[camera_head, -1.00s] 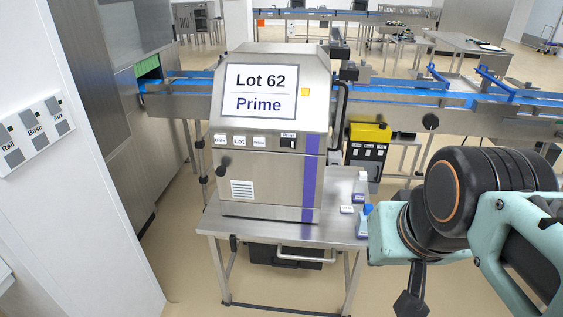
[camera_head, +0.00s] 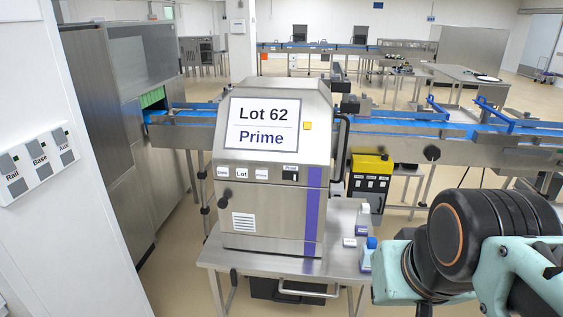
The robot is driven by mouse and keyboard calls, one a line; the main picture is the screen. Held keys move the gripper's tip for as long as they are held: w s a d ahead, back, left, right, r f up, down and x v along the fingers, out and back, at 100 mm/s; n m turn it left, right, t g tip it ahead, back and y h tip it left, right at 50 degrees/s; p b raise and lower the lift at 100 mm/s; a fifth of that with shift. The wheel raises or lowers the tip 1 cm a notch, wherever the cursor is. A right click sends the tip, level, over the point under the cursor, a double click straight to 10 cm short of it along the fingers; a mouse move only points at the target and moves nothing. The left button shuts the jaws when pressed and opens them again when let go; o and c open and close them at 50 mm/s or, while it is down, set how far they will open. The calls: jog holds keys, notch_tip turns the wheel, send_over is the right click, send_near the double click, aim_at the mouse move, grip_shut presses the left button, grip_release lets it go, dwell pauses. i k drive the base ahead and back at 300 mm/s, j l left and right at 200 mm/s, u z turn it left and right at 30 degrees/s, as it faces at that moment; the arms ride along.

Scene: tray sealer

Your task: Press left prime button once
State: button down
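A steel machine (camera_head: 232,196) stands on a steel table with a screen (camera_head: 263,124) reading "Lot 62" and "Prime". Below the screen is a row of small white labelled buttons. The one reading "Prime" (camera_head: 261,174) is third from the left, right of the "Lot" button (camera_head: 242,172) and a first button (camera_head: 222,171) whose label is hard to read. A "Print" label (camera_head: 291,168) with a dark switch is at the right end. My arm's black and pale-green links are at the lower right, well apart from the buttons. My gripper is below the picture's bottom edge.
Small bottles (camera_head: 366,252) stand at the table's right side (camera_head: 336,268). A blue conveyor (camera_head: 400,115) runs behind the machine. A yellow-topped black unit (camera_head: 371,166) stands behind right. A wall panel (camera_head: 38,165) reads Rail, Base, Aux.

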aim_at(262, 174)
jog(key=i+j+z, duration=0.15)
jog(key=j, duration=0.2)
jog(key=i+j+z, duration=0.15)
jog(key=j, duration=0.2)
jog(key=i+j+z, duration=0.2)
jog(key=j, duration=0.15)
jog(key=i+j+z, duration=0.15)
jog(key=j, duration=0.25)
jog(key=l+u, duration=0.15)
jog(key=l, duration=0.95)
jog(key=j, duration=0.55)
